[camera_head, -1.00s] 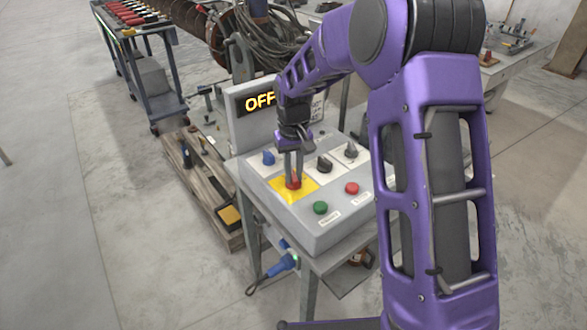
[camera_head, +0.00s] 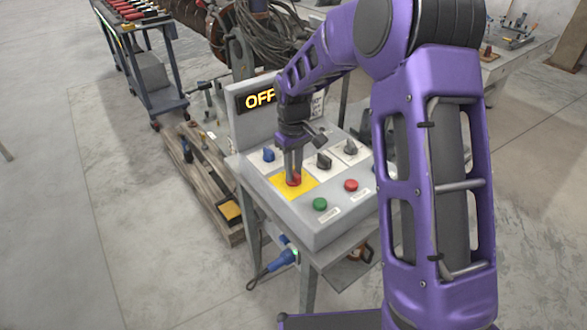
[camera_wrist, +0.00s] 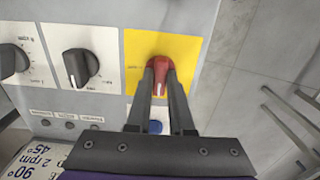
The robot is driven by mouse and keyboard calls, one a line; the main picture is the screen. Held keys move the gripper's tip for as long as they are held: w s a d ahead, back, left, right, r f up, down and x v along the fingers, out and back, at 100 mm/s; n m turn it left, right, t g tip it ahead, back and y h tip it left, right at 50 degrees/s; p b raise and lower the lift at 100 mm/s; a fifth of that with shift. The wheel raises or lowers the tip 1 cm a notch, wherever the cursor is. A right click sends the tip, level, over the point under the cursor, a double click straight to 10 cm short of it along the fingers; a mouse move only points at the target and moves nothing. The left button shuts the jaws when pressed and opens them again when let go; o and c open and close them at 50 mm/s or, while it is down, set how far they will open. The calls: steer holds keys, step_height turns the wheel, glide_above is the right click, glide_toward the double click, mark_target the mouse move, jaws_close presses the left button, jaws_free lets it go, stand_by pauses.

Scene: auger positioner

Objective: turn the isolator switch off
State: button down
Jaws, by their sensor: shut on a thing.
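The isolator switch is a red knob (camera_wrist: 161,66) on a yellow plate (camera_wrist: 190,48). In the head view the yellow plate (camera_head: 307,191) lies at the front left of the grey control box (camera_head: 318,233), and part of the red knob (camera_head: 294,181) shows below my fingers. My gripper (camera_head: 293,176) reaches down from above and is shut on the red knob. In the wrist view my gripper (camera_wrist: 162,78) has one finger on each side of the knob, whose white mark points down the picture. The display (camera_head: 258,98) behind reads OFF.
A blue plug (camera_head: 281,261) hangs below the box. A pallet (camera_head: 205,185) lies to the left; open floor lies beyond.

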steer(key=c, duration=0.8)
jaws_free()
steer(key=shift+r, duration=0.1)
step_height(320, 180, up, 17)
steer(key=p, duration=0.1)
steer(key=shift+r, duration=0.15)
